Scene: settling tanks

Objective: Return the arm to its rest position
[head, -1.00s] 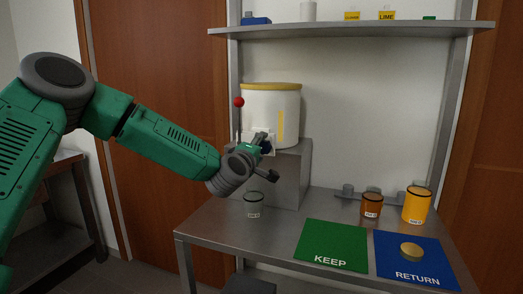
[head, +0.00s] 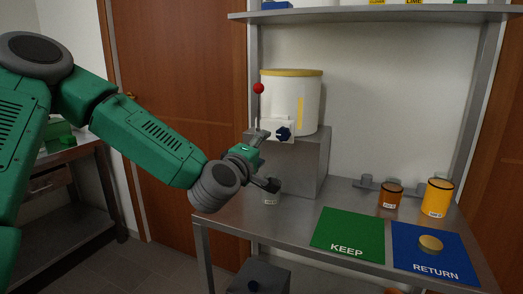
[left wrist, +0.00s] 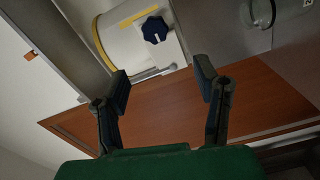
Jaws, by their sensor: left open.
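My left arm reaches in from the left in the head view. Its gripper (head: 266,160) is open and empty, in front of the grey block and just left of and below the dark blue knob (head: 283,134) on the white tank (head: 295,100). In the left wrist view the two fingers (left wrist: 160,83) stand wide apart with nothing between them. The tank (left wrist: 128,38) and its knob (left wrist: 155,29) show beyond the fingertips there. My right gripper is not in view.
A clear jar (head: 271,199) stands on the steel table just below the gripper, partly hidden by it. A red-tipped lever (head: 258,88) rises beside the tank. Green KEEP (head: 347,234) and blue RETURN (head: 436,262) mats lie right.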

